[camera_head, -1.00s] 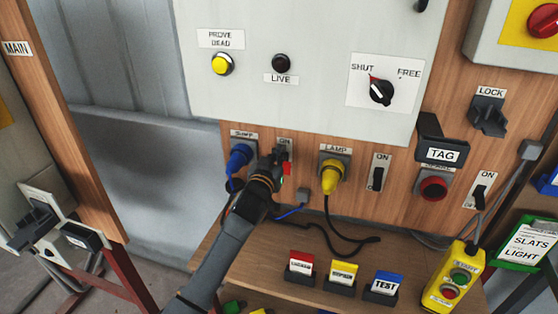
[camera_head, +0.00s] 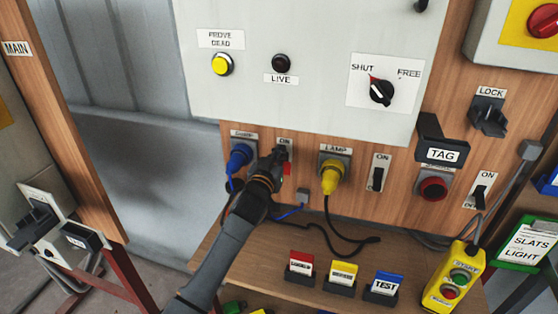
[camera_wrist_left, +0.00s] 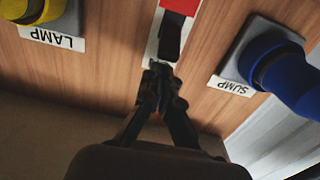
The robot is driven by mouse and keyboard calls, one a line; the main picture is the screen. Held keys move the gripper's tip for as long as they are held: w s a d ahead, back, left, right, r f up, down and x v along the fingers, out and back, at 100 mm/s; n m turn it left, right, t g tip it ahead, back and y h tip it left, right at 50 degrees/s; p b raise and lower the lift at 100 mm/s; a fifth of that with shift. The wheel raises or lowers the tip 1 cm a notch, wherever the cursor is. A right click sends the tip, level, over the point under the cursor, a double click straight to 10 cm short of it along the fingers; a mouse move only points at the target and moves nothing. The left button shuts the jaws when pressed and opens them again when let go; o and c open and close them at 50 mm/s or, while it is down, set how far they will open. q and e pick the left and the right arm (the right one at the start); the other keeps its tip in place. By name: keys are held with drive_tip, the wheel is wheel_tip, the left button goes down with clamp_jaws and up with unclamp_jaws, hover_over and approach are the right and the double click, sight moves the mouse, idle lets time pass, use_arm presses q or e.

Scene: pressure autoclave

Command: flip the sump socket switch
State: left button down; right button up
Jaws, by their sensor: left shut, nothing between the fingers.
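The sump socket, with a blue plug (camera_head: 240,156) in it, is on the wooden panel under the grey box. It also shows in the left wrist view (camera_wrist_left: 262,58), upside down. To its right is the sump switch (camera_wrist_left: 172,36), a black lever on a white plate with a red part beside it; in the head view only its ON label (camera_head: 285,142) and red part (camera_head: 287,169) show clearly. My left gripper (camera_head: 279,157) is shut and empty, its fingertips (camera_wrist_left: 160,76) at the switch plate's end by the lever. I cannot tell if they touch it. My right gripper is out of view.
The lamp socket's yellow plug (camera_head: 330,177) sits close right of the gripper, with another ON switch (camera_head: 378,174) beyond. A shelf (camera_head: 225,262) below carries red, yellow and blue tags and a yellow pendant (camera_head: 453,277). The grey box (camera_head: 310,60) overhangs above.

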use_arm(q)
drive_tip(key=shift+f, duration=0.15)
drive_tip(key=shift+f+b, duration=1.15)
drive_tip(key=shift+f, duration=0.45)
drive_tip(key=s+p, duration=0.2)
drive_tip(key=s+a+r+p, duration=0.1)
drive_tip(key=shift+p+v, duration=2.3)
drive_tip(key=shift+v, duration=0.7)
